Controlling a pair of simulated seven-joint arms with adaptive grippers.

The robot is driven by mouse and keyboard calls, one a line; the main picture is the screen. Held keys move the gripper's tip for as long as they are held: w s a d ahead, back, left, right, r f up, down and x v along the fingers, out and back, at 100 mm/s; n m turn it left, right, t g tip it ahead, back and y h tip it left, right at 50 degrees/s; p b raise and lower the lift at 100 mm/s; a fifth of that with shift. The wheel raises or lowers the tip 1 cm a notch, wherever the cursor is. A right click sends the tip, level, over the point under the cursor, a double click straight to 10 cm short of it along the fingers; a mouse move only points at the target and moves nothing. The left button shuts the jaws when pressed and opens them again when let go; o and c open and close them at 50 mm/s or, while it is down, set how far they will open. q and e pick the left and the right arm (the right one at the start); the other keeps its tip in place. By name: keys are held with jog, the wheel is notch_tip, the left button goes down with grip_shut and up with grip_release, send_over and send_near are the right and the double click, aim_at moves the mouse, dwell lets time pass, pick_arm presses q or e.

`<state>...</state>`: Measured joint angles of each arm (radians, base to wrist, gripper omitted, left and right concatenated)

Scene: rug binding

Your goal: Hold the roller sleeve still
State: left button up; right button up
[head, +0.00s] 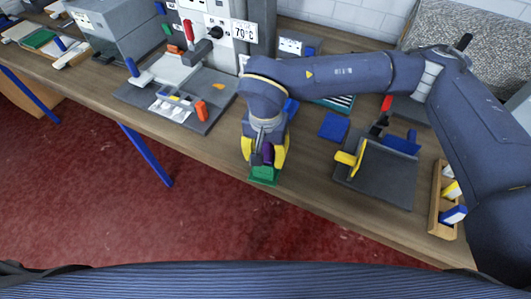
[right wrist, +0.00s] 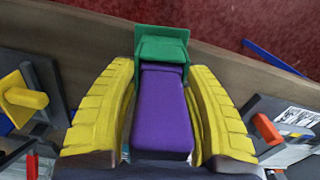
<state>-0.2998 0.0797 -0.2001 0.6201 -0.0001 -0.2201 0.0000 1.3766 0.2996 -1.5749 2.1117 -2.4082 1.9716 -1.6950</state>
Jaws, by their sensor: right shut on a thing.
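My right gripper (head: 264,158) is at the front edge of the bench, pointing down, with its yellow fingers on either side of a purple block-like piece (head: 267,152). In the right wrist view the purple piece (right wrist: 163,115) lies lengthwise between the fingers, and the gripper is shut on it. A green piece (head: 263,174) with an upright plate sits just beyond the fingertips, against the purple piece's far end; it also shows in the right wrist view (right wrist: 162,45). I cannot tell for sure which part is the roller sleeve. My left gripper is not in view.
Right of the gripper are a blue square (head: 334,126), a dark plate with a yellow handle (head: 378,177) and a wooden tray (head: 437,212). Left is a grey base plate (head: 195,112) below a machine showing 70 °C (head: 243,34). The bench's front edge is close.

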jog(key=o, duration=1.2)
